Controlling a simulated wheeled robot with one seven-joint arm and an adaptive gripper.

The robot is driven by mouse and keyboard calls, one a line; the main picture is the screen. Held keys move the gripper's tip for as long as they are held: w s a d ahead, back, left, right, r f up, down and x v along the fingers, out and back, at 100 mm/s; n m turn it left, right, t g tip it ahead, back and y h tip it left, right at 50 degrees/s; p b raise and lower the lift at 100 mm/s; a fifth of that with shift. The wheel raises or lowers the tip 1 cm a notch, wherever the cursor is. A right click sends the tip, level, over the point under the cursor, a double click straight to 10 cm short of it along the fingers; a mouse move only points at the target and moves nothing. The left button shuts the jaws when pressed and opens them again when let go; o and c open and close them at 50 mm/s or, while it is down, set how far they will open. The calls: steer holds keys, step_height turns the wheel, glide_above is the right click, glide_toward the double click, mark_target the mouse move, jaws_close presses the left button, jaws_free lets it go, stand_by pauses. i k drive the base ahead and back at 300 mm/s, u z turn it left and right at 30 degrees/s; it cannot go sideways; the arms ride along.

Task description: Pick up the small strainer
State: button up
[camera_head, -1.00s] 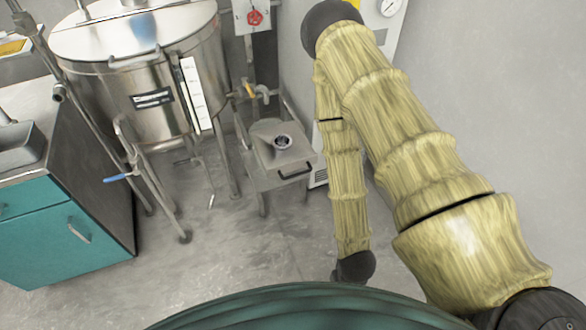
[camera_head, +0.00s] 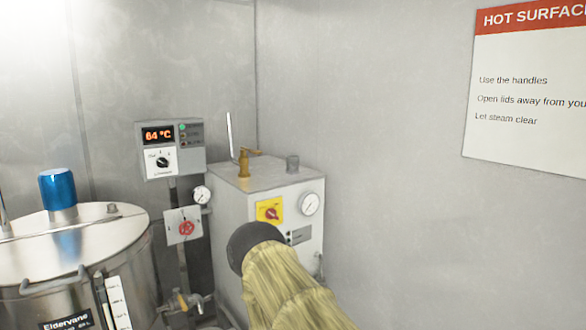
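I see no small strainer in the current view. My gripper is out of view. Only a yellow-sleeved part of my arm with a dark rounded joint shows at the bottom, in front of a grey machine.
A steel vat (camera_head: 75,258) with a blue-capped fitting (camera_head: 58,190) stands at left. The grey machine (camera_head: 265,180) carries a gauge and a brass valve. A control box (camera_head: 170,150) reads 64 °C. A hot-surface sign (camera_head: 527,95) hangs on the bare right wall.

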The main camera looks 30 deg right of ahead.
mark_target(292, 160)
steer(key=z, duration=0.05)
steer(key=k, duration=0.35)
steer(key=u, duration=0.7)
steer(key=i, duration=1.05)
steer(key=z, duration=0.9)
steer(key=i, duration=0.6)
steer(key=z, duration=0.6)
